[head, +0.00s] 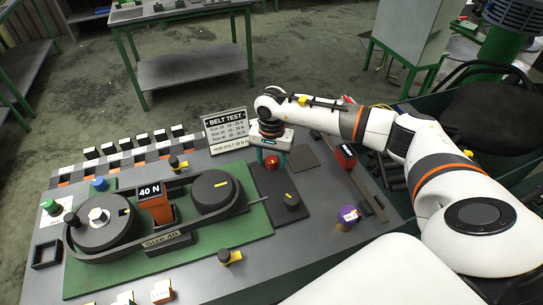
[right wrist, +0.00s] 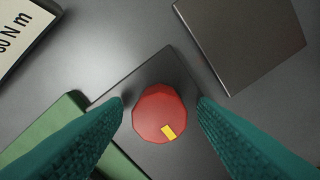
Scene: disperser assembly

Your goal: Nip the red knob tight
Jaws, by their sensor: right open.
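The red knob (right wrist: 160,112) is a faceted red disc with a yellow mark on its lower right part, on a dark square plate (right wrist: 122,97). In the head view a bit of the red knob (head: 272,162) shows under my right gripper (head: 267,157). In the right wrist view my right gripper (right wrist: 160,108) is open, with its two teal fingers on the left and right of the knob. Small gaps seem to show between the fingers and the knob. The fingertips' height against the knob is hard to tell. My left gripper is not in view.
A belt test sign (head: 226,130) stands close behind. The green plate (head: 245,222) with two belted pulleys lies to the left. A flat dark plate (head: 303,157) lies to the right.

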